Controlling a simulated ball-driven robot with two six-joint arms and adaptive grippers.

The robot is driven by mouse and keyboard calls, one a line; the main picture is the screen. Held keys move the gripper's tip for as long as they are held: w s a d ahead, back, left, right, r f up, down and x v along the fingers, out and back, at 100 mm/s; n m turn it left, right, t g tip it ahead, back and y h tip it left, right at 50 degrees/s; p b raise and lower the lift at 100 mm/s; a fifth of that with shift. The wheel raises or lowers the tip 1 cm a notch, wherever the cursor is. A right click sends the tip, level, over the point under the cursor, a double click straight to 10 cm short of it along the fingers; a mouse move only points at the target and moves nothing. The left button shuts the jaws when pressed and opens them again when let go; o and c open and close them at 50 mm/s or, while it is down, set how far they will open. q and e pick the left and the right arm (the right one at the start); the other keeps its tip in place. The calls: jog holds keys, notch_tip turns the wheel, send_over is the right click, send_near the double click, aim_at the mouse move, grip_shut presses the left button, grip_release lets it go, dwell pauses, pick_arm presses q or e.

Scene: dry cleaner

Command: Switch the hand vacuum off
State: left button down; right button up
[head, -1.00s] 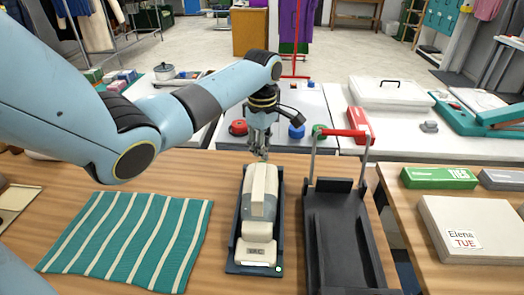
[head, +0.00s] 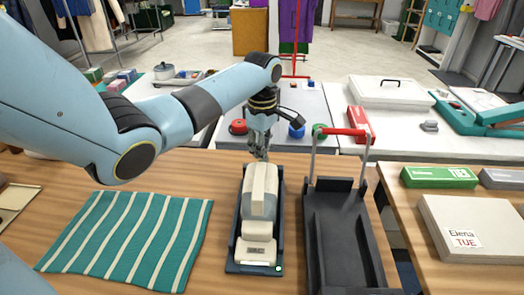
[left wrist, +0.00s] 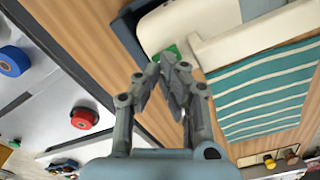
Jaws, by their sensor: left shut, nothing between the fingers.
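The hand vacuum (head: 261,205), cream and grey, lies lengthwise in a dark blue tray (head: 233,262) on the wooden counter. A small green light (head: 278,268) shows at the tray's near right corner. My left gripper (head: 261,156) is shut and empty at the vacuum's far end, pointing down. In the left wrist view its closed fingertips (left wrist: 167,66) are close to a small green part (left wrist: 168,53) beside the pale vacuum body (left wrist: 190,22). I cannot tell whether they touch it. The fingers partly hide the green part. My right gripper is not in view.
A teal striped cloth (head: 130,240) lies left of the vacuum. A black tray-like stand with a red-topped handle (head: 340,235) is close on the right. Red and blue round items (head: 297,132) sit on the grey table behind. Bare counter lies between cloth and vacuum.

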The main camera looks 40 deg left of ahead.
pick_arm(q)
jog(key=shift+f+b, duration=0.3)
jog(key=shift+f, duration=0.55)
jog(key=shift+s+r, duration=0.1)
notch_tip(320, 180, up, 7)
jog(key=p, duration=0.9)
dwell(0.7)
